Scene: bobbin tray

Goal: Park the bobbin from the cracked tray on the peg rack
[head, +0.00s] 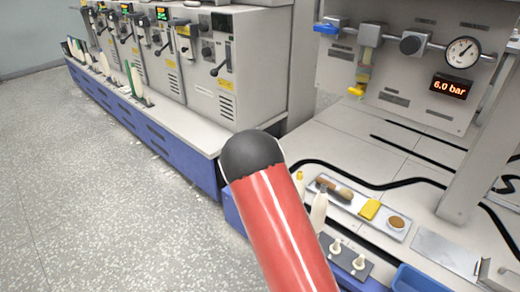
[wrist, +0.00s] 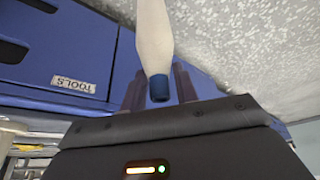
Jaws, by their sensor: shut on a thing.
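In the wrist view my gripper (wrist: 157,82) is shut on a cream bobbin (wrist: 153,38) with a blue end, held between the two dark fingers. The bobbin's far end runs out of the top of that view. In the head view neither my gripper nor the held bobbin can be made out; my red arm covers the middle. The peg rack (head: 344,264), a dark plate with pale pegs, is at the bench front, right of my arm. Cream bobbin shapes (head: 318,213) stand beside it, partly hidden by my arm. I cannot pick out the cracked tray.
A pale tray (head: 397,234) on the bench holds a brush, a yellow block and a round brown thing. A blue bin (head: 425,280) is at the lower right. Grey machines (head: 235,65) with bobbins along their ledge stand left. The speckled floor (head: 90,200) is clear.

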